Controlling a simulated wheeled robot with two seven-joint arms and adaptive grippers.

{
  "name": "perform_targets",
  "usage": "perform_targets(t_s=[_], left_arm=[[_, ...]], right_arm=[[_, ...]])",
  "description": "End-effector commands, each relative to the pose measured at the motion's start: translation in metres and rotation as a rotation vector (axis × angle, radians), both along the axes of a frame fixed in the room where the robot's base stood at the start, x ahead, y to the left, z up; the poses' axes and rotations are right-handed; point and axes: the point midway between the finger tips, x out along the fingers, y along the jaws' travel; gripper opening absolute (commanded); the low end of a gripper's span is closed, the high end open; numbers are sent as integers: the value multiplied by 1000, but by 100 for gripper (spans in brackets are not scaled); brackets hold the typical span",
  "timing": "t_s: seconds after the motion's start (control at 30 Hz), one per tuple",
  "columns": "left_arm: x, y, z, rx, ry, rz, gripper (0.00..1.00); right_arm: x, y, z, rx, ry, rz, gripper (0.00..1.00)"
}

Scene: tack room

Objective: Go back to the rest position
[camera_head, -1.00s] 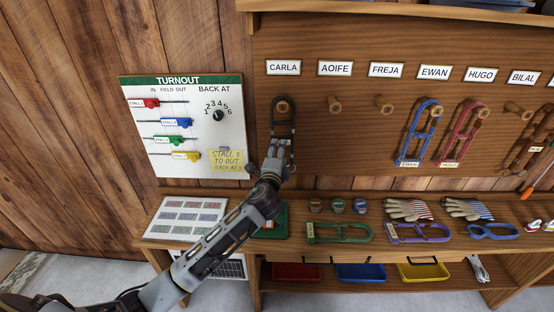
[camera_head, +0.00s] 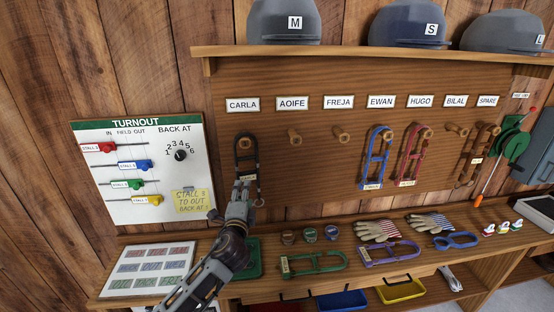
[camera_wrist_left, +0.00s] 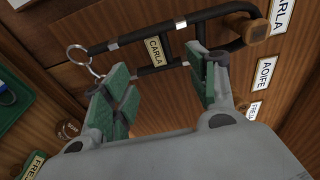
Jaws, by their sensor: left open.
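My left gripper (camera_head: 240,189) is in front of the peg board, at the lower part of a black halter (camera_head: 247,150) that hangs on the peg under the CARLA label. In the left wrist view, the left gripper (camera_wrist_left: 165,95) has its green-padded fingers spread apart. The black halter (camera_wrist_left: 185,28) with its CARLA tag and metal ring lies just beyond the fingertips there. I cannot tell whether a finger touches it. My right gripper is in neither view.
A turnout board (camera_head: 145,170) is on the wall to the left. A blue halter (camera_head: 375,155) and a red halter (camera_head: 415,155) hang further right. The bench (camera_head: 345,243) below holds a green halter (camera_head: 315,264), a purple halter (camera_head: 390,253), gloves and small jars. Helmets stand on the shelf (camera_head: 360,50) above.

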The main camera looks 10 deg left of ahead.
Motion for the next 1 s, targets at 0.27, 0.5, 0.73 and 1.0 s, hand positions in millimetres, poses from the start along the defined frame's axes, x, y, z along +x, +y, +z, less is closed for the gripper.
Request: perform_targets(t_s=[0.27, 0.5, 0.73, 1.0], left_arm=[[-20, 7, -29, -141, 83, 41, 58], [-61, 19, -81, -391, 240, 132, 58], [-112, 26, -130, -625, 401, 244, 58], [-181, 28, -178, -875, 589, 395, 58]], right_arm=[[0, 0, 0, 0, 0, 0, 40], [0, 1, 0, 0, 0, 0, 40], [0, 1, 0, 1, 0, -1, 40], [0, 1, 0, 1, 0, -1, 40]])
